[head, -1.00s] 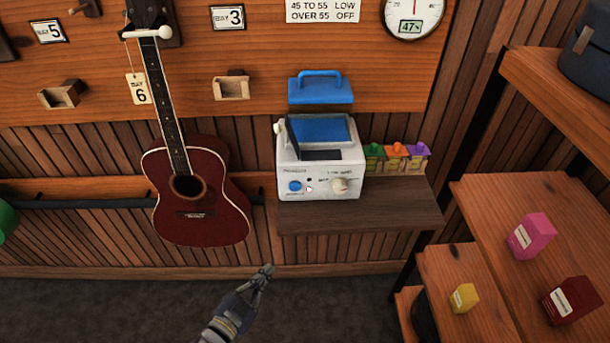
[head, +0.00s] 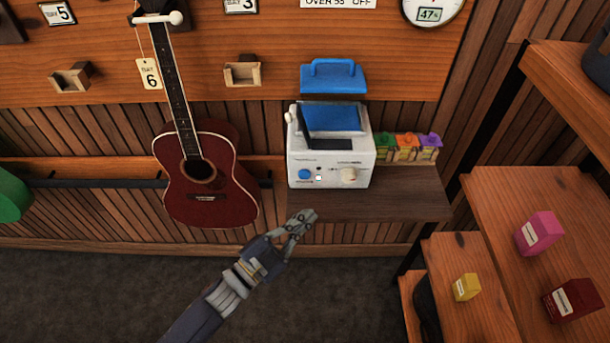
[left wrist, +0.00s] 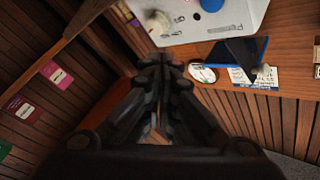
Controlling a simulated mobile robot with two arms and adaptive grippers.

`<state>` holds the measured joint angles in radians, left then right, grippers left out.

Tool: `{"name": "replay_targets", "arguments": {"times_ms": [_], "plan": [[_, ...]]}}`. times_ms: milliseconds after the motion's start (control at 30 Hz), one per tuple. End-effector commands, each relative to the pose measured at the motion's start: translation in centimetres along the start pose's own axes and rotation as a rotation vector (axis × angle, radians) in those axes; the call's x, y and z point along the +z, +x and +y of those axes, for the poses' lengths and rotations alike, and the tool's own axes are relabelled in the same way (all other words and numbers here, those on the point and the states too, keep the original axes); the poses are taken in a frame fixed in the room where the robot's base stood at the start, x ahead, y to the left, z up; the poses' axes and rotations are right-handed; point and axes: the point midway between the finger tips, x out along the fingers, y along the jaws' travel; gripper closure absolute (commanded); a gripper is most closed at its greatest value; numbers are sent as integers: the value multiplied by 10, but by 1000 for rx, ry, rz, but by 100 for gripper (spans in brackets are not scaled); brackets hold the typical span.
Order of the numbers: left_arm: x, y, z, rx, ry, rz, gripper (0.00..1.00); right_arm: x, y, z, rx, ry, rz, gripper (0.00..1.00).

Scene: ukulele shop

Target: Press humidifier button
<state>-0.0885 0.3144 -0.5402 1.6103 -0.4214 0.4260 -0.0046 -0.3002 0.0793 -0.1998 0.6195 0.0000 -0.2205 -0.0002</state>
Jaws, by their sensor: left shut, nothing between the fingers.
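The humidifier (head: 330,151) is a white box with a blue lid panel on top, standing on a dark wooden shelf (head: 400,207). Its front has a round blue button (head: 305,174), a small pale light (head: 318,178) and a cream knob (head: 348,175). My left gripper (head: 304,216) is shut and empty, in front of the shelf's front edge and below the button in the picture, apart from it. In the left wrist view the closed fingers (left wrist: 156,66) point toward the humidifier front (left wrist: 190,30), where the knob (left wrist: 158,22) and blue button (left wrist: 212,4) show. My right gripper is out of view.
A dark red ukulele (head: 208,185) hangs left of the humidifier. Small green, orange and purple items (head: 405,149) stand right of it. A wooden stepped unit with a pink box (head: 538,233) and a yellow box (head: 466,287) is at right. A blue handled piece (head: 333,78) sits behind the humidifier.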

Motion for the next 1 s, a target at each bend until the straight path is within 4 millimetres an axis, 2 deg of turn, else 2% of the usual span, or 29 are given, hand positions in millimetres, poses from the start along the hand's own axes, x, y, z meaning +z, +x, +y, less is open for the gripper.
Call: {"name": "replay_targets", "arguments": {"times_ms": [600, 1000], "plan": [[39, 51, -36, 0, 0, 1, 100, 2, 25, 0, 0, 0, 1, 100], [44, 60, -44, 0, 0, -1, 100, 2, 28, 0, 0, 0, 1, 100]]}}
